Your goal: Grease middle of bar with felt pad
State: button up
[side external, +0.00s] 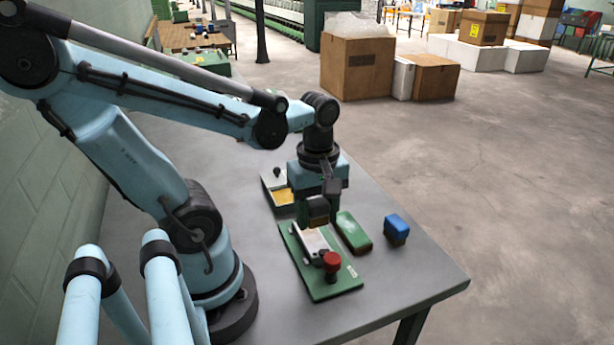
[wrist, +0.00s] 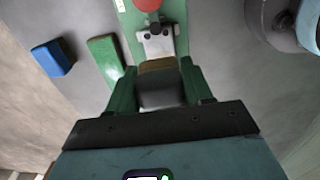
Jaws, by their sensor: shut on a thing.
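My gripper (side external: 318,212) points down over the far end of the green base plate (side external: 345,285). In the wrist view its green fingers (wrist: 160,88) are shut on a dark block with a tan felt face, the felt pad (wrist: 158,65). The pale metal bar (side external: 311,240) lies along the base plate, under and in front of the pad; it also shows in the wrist view (wrist: 158,45). I cannot tell whether the pad touches the bar. The pad and gripper hide the bar's far part. An open box with yellow grease (side external: 283,196) stands behind the gripper.
A red knob (side external: 331,261) stands at the near end of the base plate. A green block (side external: 353,231) and a blue block (side external: 396,229) lie to the right of it on the grey table (side external: 410,285). The table's right front is clear.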

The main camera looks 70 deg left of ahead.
jog(key=shift+r, duration=1.25)
jog(key=shift+w, duration=0.1)
jog(key=w+d+r+m, duration=0.4)
jog(key=w+r+m, duration=0.3)
jog(key=w+m, duration=0.8)
jog(key=s+a+f+m, duration=0.2)
jog(key=a+f+m, duration=0.1)
jog(key=a+f, duration=0.4)
jog(key=shift+a, duration=1.25)
